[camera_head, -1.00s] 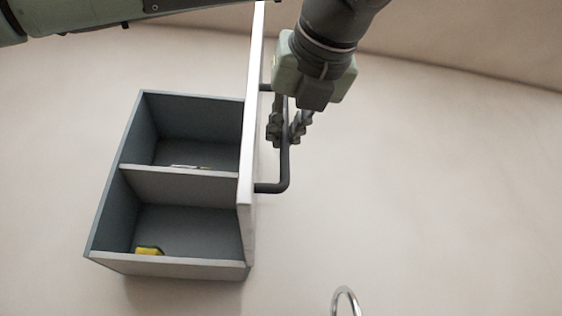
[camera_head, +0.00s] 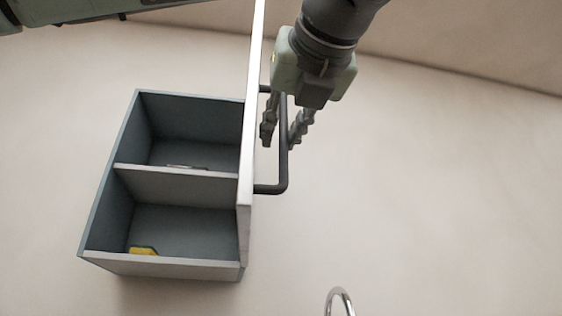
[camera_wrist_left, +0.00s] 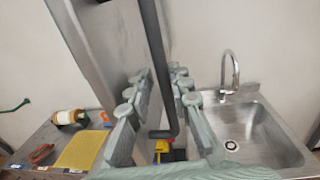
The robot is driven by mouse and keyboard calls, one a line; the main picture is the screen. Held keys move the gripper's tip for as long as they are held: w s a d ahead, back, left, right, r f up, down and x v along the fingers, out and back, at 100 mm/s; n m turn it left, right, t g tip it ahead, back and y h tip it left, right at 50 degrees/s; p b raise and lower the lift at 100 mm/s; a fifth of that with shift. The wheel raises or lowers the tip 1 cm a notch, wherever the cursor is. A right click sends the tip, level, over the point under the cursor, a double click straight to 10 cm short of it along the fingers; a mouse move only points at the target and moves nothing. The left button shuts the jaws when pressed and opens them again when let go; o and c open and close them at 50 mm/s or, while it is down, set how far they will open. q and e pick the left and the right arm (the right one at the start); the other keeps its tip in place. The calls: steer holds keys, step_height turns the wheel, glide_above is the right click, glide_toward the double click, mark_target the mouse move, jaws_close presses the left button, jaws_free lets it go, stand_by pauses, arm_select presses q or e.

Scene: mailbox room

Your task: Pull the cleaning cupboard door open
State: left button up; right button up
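The cleaning cupboard (camera_head: 97,210) is a grey box on the wall with two compartments, and both show open in the head view. Its door (camera_head: 246,140) stands out from the cupboard's right side, seen nearly edge-on. A dark bar handle (camera_head: 285,165) is on the door's right-hand face. My left gripper (camera_head: 281,142) is open, with its fingers on either side of the handle bar. In the left wrist view the handle (camera_wrist_left: 158,60) passes between the spread fingers (camera_wrist_left: 158,105), apart from them, beside the grey door (camera_wrist_left: 105,50). My right gripper is not in view.
A yellow item (camera_head: 143,251) lies in the lower compartment. In the wrist view, a sink (camera_wrist_left: 255,130) with a faucet (camera_wrist_left: 230,75) is at right; a bottle (camera_wrist_left: 68,117) and yellow cloth (camera_wrist_left: 80,150) lie at left. The wall right of the door is bare.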

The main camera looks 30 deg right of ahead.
arm_select(q)
steer(key=v, duration=0.7)
stand_by(0.5)
